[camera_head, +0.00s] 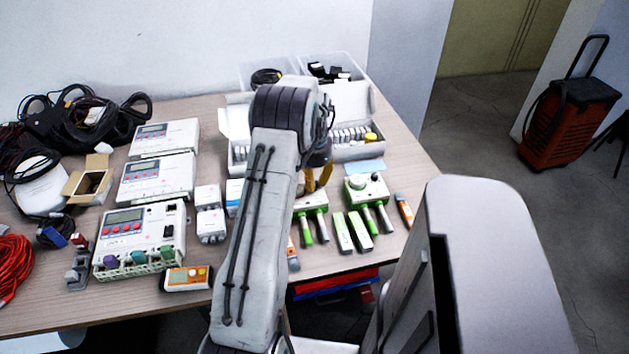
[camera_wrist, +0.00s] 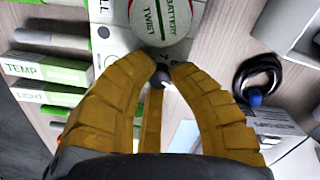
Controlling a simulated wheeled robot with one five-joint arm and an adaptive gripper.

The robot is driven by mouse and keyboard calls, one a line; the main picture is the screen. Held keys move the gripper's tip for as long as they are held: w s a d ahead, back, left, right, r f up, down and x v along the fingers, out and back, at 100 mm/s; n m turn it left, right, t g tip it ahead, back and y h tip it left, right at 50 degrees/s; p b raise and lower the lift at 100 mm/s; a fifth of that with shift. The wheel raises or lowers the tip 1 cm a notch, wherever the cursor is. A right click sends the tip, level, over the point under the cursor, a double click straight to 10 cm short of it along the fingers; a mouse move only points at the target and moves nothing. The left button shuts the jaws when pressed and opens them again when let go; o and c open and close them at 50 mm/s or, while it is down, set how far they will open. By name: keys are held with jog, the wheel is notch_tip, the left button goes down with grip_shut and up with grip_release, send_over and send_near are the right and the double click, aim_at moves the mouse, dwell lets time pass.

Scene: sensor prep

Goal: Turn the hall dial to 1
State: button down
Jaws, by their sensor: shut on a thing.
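The hall unit (camera_head: 312,203) is a white and green box near the table's right half, partly hidden behind my arm in the head view. In the wrist view its white panel (camera_wrist: 110,45) shows the letters "LL" and a few digits. A small dark dial knob (camera_wrist: 159,79) with a light mark sits on it. My gripper (camera_wrist: 152,66) has its yellow fingers closed in on either side of the knob. In the head view my gripper (camera_head: 318,184) points down at the unit. Which digit the dial mark meets cannot be read.
A round white cap marked "BATTERY TWIST" (camera_wrist: 162,18) stands close beyond the fingers. A similar green unit (camera_head: 364,190) stands to the right. TEMP (camera_wrist: 38,70) and LIGHT (camera_wrist: 35,97) boxes lie to the left in the wrist view. A black cable coil (camera_wrist: 258,78) lies right.

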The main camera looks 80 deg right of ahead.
aim_at(315, 182)
dwell(0.3)
jog(key=n, duration=0.4)
dwell(0.3)
jog(key=c, duration=1.1)
grip_release()
jog(key=shift+r, duration=0.1)
notch_tip(315, 182, up, 12)
jog(key=shift+f, duration=0.1)
